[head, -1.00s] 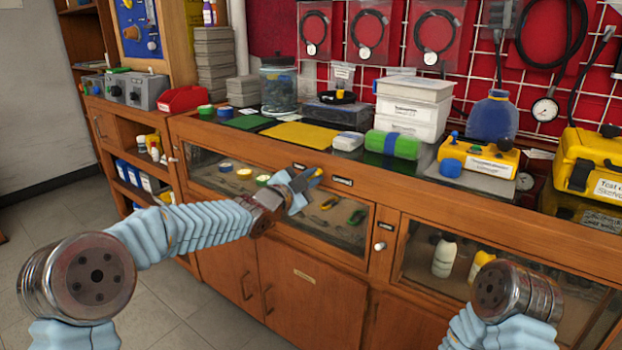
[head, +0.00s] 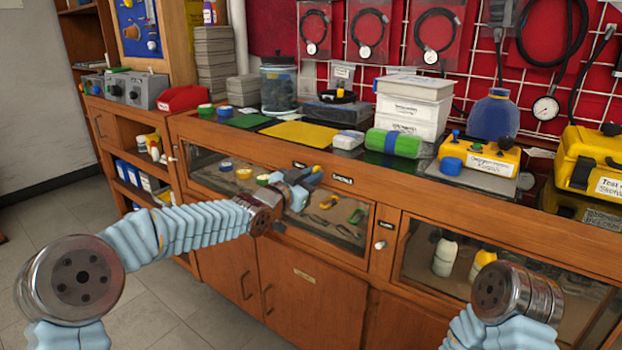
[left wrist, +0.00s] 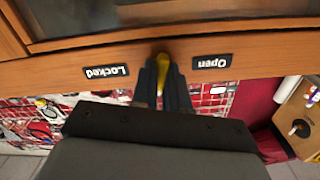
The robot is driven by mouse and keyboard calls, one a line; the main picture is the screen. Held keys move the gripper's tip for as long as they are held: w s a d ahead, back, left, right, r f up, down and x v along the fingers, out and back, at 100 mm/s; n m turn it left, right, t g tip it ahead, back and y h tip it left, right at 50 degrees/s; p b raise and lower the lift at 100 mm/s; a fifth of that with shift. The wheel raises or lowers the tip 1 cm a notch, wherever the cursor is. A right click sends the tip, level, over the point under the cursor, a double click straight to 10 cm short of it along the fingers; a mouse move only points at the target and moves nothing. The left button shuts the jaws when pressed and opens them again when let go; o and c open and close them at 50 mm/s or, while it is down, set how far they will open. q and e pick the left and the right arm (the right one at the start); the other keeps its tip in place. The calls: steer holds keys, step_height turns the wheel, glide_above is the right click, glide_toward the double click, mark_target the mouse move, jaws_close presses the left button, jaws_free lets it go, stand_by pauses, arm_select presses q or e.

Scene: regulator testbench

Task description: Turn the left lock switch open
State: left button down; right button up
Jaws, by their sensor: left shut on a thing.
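The left lock switch is a small yellow lever (left wrist: 163,65) on the wooden rail of the cabinet. In the left wrist view, which is upside down, it sits between the black "Locked" label (left wrist: 105,72) and the black "Open" label (left wrist: 212,62). In the head view the "Open" label (head: 299,165) is on the left and the "Locked" label (head: 342,180) on the right. My left gripper (head: 312,177) is at the rail between them. In the left wrist view its two dark fingers (left wrist: 162,72) are shut around the yellow lever. My right gripper is out of view.
A glass-fronted case (head: 335,222) with tools lies just below the rail. Above it, the bench top holds a yellow mat (head: 300,134), a green roll (head: 392,143) and white boxes (head: 412,108). Another round knob (head: 379,245) is on the cabinet front to the right.

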arm_select(q)
steer(key=shift+n+b, duration=2.75)
steer(key=shift+n, duration=3.25)
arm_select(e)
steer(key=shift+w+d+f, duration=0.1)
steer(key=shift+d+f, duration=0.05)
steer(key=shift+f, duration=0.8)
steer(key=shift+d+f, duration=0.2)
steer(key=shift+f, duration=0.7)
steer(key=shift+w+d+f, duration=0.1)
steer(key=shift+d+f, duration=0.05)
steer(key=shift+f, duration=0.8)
arm_select(q)
steer(key=c, duration=1.1)
jaws_free()
steer(key=shift+c, duration=0.2)
steer(key=shift+s, duration=0.1)
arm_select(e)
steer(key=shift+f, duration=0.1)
